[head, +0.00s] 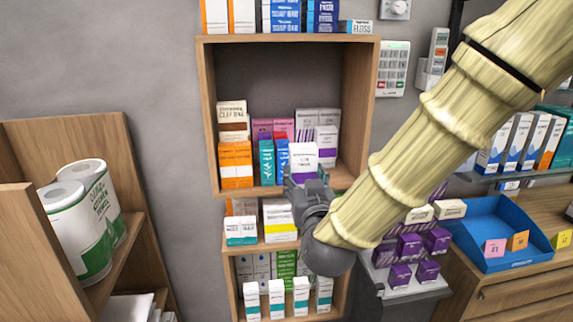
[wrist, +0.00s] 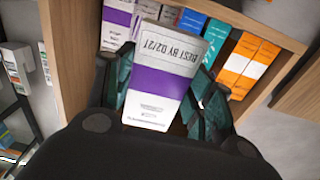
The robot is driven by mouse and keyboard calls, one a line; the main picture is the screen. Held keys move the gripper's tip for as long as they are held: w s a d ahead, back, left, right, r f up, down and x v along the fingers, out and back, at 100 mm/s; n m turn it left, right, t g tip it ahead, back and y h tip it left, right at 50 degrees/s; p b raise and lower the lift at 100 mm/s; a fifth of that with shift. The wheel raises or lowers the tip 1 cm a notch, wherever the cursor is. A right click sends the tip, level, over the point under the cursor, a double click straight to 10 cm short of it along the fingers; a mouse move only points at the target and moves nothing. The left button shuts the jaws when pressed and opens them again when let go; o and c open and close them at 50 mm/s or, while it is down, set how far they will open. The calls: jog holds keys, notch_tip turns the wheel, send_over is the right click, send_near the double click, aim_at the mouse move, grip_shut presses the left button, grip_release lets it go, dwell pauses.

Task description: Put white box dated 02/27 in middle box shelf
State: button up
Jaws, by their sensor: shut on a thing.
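My gripper (head: 306,178) is shut on a white box (head: 303,156) with a purple band. In the wrist view the box (wrist: 160,80) sits between the two fingers, with "BEST BY 02/27" printed upside down near its far end. The gripper holds it upright at the front of the large wooden box shelf (head: 207,112), near its bottom board. Boxes stand inside this shelf: orange (head: 236,165), teal (head: 266,162), and white-and-purple (head: 326,143) ones at the back right. I cannot tell whether the held box is past the shelf's front edge.
More boxes stand on top of the shelf (head: 285,15) and in smaller compartments below it (head: 262,246). My arm covers the area right of the shelf. A blue tray (head: 490,215) is on the right counter. Paper rolls (head: 88,215) stand at left. The shelf's upper space is empty.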

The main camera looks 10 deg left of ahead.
aim_at(301, 167)
jog(key=r, duration=0.2)
jog(key=shift+s+a+r+y, duration=0.3)
jog(key=shift+s+a+r, duration=0.05)
jog(key=shift+a, duration=0.05)
jog(key=shift+w+r+p, duration=0.15)
jog(key=shift+p, duration=0.15)
jog(key=w+d+p, duration=0.1)
jog(key=w+d, duration=0.1)
jog(key=w, duration=0.2)
jog(key=w+d+f+p, duration=0.1)
jog(key=w+d+p, duration=0.1)
jog(key=w, duration=0.2)
jog(key=w+d+p, duration=0.1)
jog(key=w+d, duration=0.2)
jog(key=w, duration=0.2)
jog(key=shift+w+d+f, duration=0.1)
jog(key=shift+f, duration=0.1)
jog(key=shift+w+d+f+p, duration=0.1)
jog(key=shift+w+f+p, duration=0.15)
jog(key=shift+p, duration=0.15)
notch_tip(301, 167, down, 2)
jog(key=shift+p, duration=0.4)
jog(key=shift+f, duration=0.6)
jog(key=shift+f, duration=0.15)
jog(key=o, duration=1.1)
jog(key=shift+c, duration=0.2)
